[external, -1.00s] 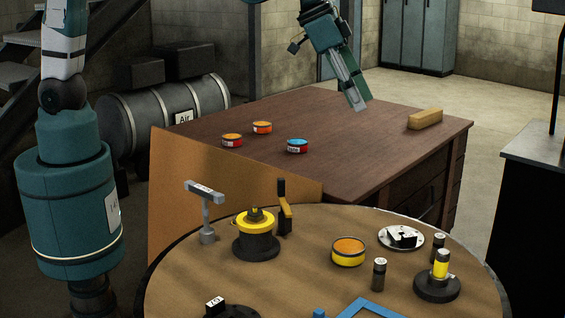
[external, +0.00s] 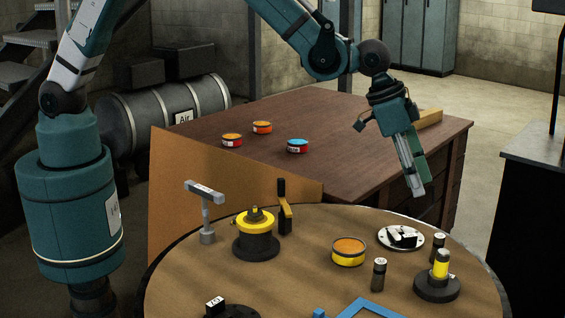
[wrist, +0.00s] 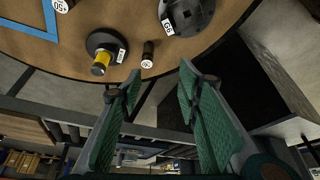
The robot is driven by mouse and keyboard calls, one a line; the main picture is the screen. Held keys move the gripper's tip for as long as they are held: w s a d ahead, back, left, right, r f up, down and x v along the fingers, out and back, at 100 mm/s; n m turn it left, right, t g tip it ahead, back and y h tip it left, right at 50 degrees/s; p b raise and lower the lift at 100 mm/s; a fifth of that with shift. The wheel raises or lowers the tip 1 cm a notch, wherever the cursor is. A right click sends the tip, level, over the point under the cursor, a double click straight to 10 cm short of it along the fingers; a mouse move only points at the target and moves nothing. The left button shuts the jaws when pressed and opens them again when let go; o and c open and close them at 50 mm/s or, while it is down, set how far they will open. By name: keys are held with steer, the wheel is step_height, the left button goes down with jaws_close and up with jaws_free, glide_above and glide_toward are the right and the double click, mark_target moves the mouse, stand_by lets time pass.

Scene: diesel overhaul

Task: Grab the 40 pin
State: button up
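A short dark pin (wrist: 148,52) with a pale numbered end stands near the round table's edge in the wrist view; its number is too small to read surely. My gripper (external: 418,192) is above the round table's far right edge, pointing down. In the wrist view its green-padded fingers (wrist: 160,75) are apart and empty.
The round table (external: 320,240) also holds a pale disc with a black part (external: 401,238), an orange-topped tin (external: 348,251), a yellow-and-black part (external: 256,235) and a blue frame (external: 372,307). The brown desk (external: 340,130) behind carries several small tins.

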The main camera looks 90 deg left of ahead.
mark_target(432, 234)
steer(key=shift+g, duration=0.3)
steer(key=w+d+f, duration=0.1)
steer(key=f, duration=0.2)
steer(key=w+d+f, duration=0.1)
steer(key=d+f, duration=0.1)
steer(key=f, duration=0.1)
steer(key=w+d+f, duration=0.1)
steer(key=f, duration=0.1)
steer(key=shift+w+d+f, duration=0.1)
steer(key=shift+d+f, duration=0.2)
steer(key=shift+f, duration=0.1)
steer(key=shift+f, duration=0.1)
steer(key=shift+b+x, duration=0.35)
steer(key=shift+x, duration=0.85)
steer(key=shift+f, duration=0.1)
steer(key=shift+b+x, duration=0.5)
steer(key=shift+x, duration=2)
steer(key=shift+a, duration=0.1)
steer(key=c, duration=1.1)
